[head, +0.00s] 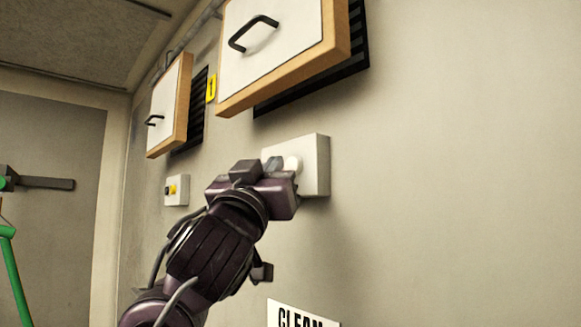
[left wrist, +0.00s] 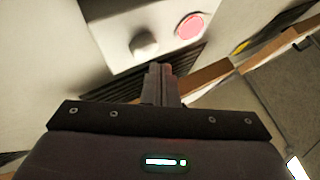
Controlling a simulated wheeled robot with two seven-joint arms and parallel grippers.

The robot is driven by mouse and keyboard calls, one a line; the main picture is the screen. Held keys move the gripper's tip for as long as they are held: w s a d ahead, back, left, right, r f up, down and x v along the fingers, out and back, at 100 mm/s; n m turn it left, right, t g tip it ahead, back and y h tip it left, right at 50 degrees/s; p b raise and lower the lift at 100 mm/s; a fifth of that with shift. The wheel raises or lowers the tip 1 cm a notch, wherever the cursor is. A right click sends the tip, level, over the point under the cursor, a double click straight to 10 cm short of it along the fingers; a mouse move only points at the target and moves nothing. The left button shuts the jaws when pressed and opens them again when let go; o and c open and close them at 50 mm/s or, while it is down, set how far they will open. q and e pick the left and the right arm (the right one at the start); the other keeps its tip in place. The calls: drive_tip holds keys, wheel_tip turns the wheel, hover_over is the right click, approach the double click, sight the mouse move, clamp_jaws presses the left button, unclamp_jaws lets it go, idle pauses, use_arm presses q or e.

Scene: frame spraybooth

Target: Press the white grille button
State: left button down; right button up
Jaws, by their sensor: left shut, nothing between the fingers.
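The white button (head: 293,164) sticks out of a pale box (head: 316,168) on the wall, below the larger framed panel. In the left wrist view the white button (left wrist: 144,44) is a round knob, beside a red button (left wrist: 190,26) on the same box (left wrist: 116,26). My left gripper (head: 274,166) is shut and empty in front of the box, hiding part of it, and the red button is not seen in the head view. In the left wrist view its fingertips (left wrist: 159,68) are just below the white knob; I cannot tell if they touch anything. My right gripper is not in view.
Two wood-framed panels with black handles, one large (head: 270,45) and one small (head: 164,108), stand out from the wall above dark grilles. A small box with a yellow button (head: 172,189) is to the left. A sign (head: 300,316) is below. The wall at right is clear.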

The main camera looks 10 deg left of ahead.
use_arm(q)
drive_tip(key=shift+w+d, duration=0.1)
drive_tip(key=shift+w, duration=0.05)
idle(1.7)
drive_tip(key=shift+w+d, duration=0.2)
drive_tip(key=shift+w, duration=0.05)
drive_tip(key=shift+w+d, duration=0.3)
drive_tip(key=shift+w, duration=0.05)
idle(0.9)
drive_tip(key=shift+s+a+b, duration=0.15)
drive_tip(key=shift+b, duration=0.15)
drive_tip(key=shift+s+a, duration=0.4)
drive_tip(key=shift+s, duration=0.1)
drive_tip(key=s+a, duration=0.1)
drive_tip(key=s, duration=0.1)
drive_tip(key=s+a, duration=0.2)
idle(0.5)
idle(0.8)
